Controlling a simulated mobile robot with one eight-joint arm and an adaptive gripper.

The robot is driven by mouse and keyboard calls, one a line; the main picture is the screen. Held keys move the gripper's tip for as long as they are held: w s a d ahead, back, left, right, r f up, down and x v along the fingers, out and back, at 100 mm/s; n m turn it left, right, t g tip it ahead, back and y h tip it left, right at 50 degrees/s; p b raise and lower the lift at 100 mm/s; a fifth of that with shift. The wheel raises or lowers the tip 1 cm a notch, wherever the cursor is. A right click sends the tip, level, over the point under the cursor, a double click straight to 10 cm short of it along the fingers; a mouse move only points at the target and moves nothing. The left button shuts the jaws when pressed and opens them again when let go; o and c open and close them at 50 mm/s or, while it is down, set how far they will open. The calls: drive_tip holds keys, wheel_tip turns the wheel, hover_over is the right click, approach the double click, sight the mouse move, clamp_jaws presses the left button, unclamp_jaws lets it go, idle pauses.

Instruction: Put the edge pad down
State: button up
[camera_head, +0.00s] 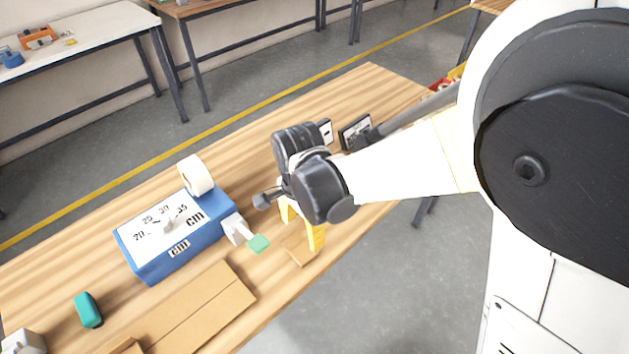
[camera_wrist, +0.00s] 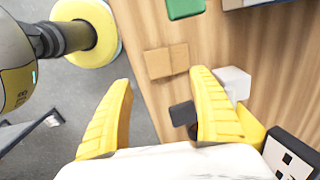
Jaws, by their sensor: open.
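A small brown pad with a crease across it, which looks like the edge pad (camera_head: 297,251), lies flat on the wooden table (camera_head: 375,85) near its front edge. In the wrist view the pad (camera_wrist: 166,62) lies beyond the fingertips, with nothing covering it. My gripper (camera_head: 301,230) is over the table close to the pad, its yellow fingers spread apart. In the wrist view my gripper (camera_wrist: 163,78) is empty between its fingers, and the pad is apart from both.
A large cardboard sheet (camera_head: 200,305) and a teal piece (camera_head: 88,310) lie left. A dark marker plate (camera_head: 355,131) stands behind my gripper.

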drive_tip(key=b, duration=0.2)
hover_over(305, 252)
drive_tip(key=f, duration=0.4)
drive_tip(key=shift+a+f, duration=0.15)
drive_tip(key=shift+a, duration=0.05)
wheel_tip(305, 252, down, 6)
drive_tip(key=shift+d+r+b, duration=0.15)
drive_tip(key=shift+b, duration=1.05)
drive_tip(key=shift+r, duration=0.1)
drive_tip(key=c, duration=1.1)
drive_tip(key=shift+c, duration=0.2)
drive_tip(key=shift+r+p, duration=0.4)
drive_tip(key=shift+r, duration=0.1)
drive_tip(key=r+p, duration=0.1)
drive_tip(key=r, duration=0.1)
drive_tip(key=d+r+p, duration=0.1)
drive_tip(key=r, duration=0.1)
drive_tip(key=shift+s, duration=0.1)
drive_tip(key=s+d+r+p, duration=0.3)
drive_tip(key=d+r, duration=0.3)
drive_tip(key=d, duration=0.4)
drive_tip(key=w+d+f+n+b, duration=0.1)
drive_tip(key=w+d+n, duration=0.7)
drive_tip(key=w+d, duration=0.3)
drive_tip(key=d, duration=0.3)
drive_tip(key=shift+d+f+n, duration=0.2)
drive_tip(key=shift+d+n, duration=0.1)
drive_tip(key=shift+n, duration=0.1)
